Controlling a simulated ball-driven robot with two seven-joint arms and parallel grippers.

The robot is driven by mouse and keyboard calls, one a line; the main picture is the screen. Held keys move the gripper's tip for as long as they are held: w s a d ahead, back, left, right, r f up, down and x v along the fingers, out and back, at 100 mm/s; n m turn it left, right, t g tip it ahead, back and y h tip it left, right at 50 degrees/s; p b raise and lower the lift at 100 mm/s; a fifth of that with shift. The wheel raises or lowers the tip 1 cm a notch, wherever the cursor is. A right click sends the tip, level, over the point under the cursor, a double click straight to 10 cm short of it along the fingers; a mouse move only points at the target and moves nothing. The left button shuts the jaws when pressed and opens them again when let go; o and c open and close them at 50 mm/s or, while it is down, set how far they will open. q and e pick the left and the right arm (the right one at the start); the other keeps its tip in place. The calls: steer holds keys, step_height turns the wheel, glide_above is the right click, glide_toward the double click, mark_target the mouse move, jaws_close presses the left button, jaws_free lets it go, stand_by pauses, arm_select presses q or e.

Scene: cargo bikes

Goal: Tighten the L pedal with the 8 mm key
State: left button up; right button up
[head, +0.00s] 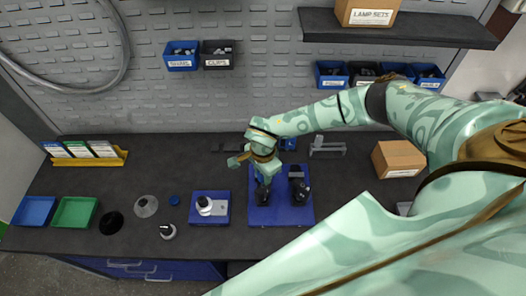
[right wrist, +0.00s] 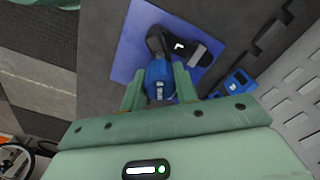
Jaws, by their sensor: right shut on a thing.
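A blue fixture plate (head: 281,214) lies on the bench and carries two black pedal parts, a left one (head: 263,194) and a right one (head: 299,189); I cannot read which is L. My right gripper (head: 260,172) is over the left part. In the right wrist view, its fingers (right wrist: 159,88) are shut on a blue key handle (right wrist: 158,78) with a small white label. The handle's far end meets a black part (right wrist: 157,42) on the plate (right wrist: 129,45); whether it is seated is hidden. My left gripper is out of view.
A blue tray (head: 223,217) with a round silver part stands left of the plate. A blue holder (right wrist: 231,84) and a grey metal stand (head: 327,147) are behind. A cardboard box (head: 398,158) is at the right. The bench front is mostly clear.

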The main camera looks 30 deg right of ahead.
jaws_close()
steer(key=n, duration=0.4)
steer(key=shift+n, duration=0.3)
steer(key=shift+s+f+n, duration=0.1)
steer(key=shift+s+n, duration=0.05)
steer(key=shift+n, duration=0.75)
steer(key=shift+n, duration=0.6)
steer(key=n, duration=0.5)
steer(key=shift+s+b, duration=0.1)
steer(key=shift+b, duration=0.25)
